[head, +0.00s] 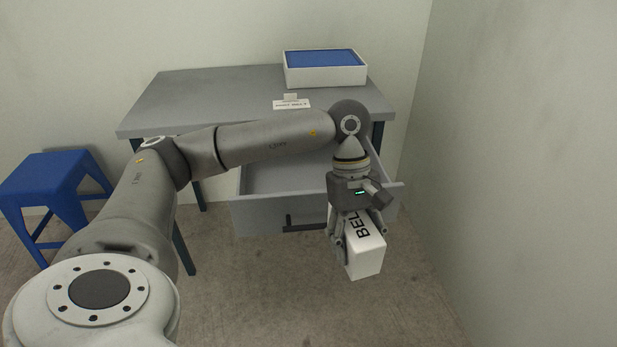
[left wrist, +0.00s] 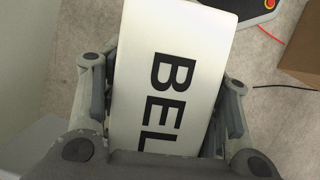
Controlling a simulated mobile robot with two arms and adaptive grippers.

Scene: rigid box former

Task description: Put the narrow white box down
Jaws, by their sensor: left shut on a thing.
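My left gripper (head: 345,238) is shut on the narrow white box (head: 364,256), with a finger on either side of it. Black letters reading "BEL" show on the box; the rest of the print is hidden by the gripper. The box hangs in the air in front of the open drawer. In the left wrist view the box (left wrist: 180,50) fills the middle between the two fingers of the gripper (left wrist: 165,100). My right gripper is not in view.
A grey table (head: 200,90) has its drawer (head: 262,215) pulled open. A white tray with a blue inside (head: 325,79) and a small labelled card (head: 292,104) stand on top. A blue stool (head: 45,178) is at left. A brown box (left wrist: 303,50) is on the floor.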

